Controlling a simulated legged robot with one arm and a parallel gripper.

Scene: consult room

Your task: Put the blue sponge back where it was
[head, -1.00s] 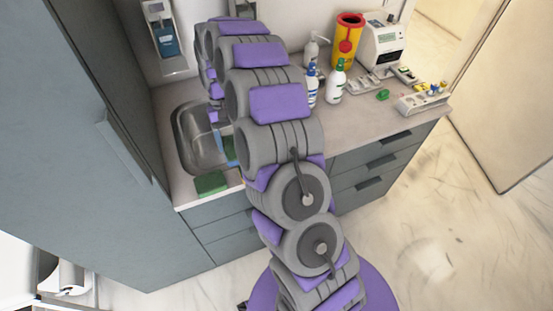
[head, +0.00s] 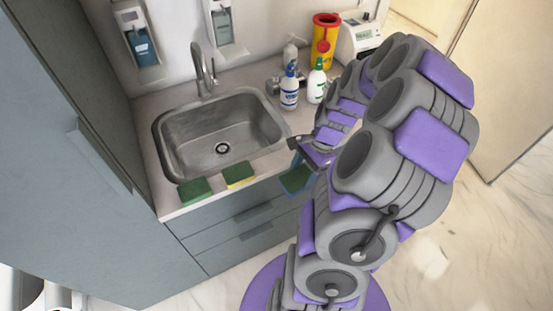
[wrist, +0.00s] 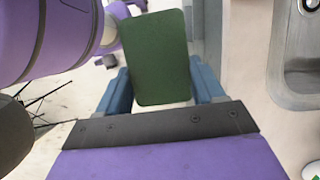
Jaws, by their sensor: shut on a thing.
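My gripper (head: 300,168) is shut on a green-topped sponge (head: 296,179), right of the sink and out past the counter's front edge, above the drawer fronts. The wrist view shows the sponge's flat green face (wrist: 156,58) between my two blue fingers (wrist: 162,92). Its body colour is hard to tell from the fingers. A yellow sponge with a green top (head: 238,175) lies on the counter strip in front of the sink. A green sponge (head: 195,191) lies to its left, a small gap apart.
The steel sink (head: 165,140) with its tap (head: 205,72) is empty. Bottles (head: 289,92) and a yellow-red bin (head: 324,42) stand at the back right. Bare counter (head: 278,160) shows right of the yellow sponge. My arm hides the counter's right part.

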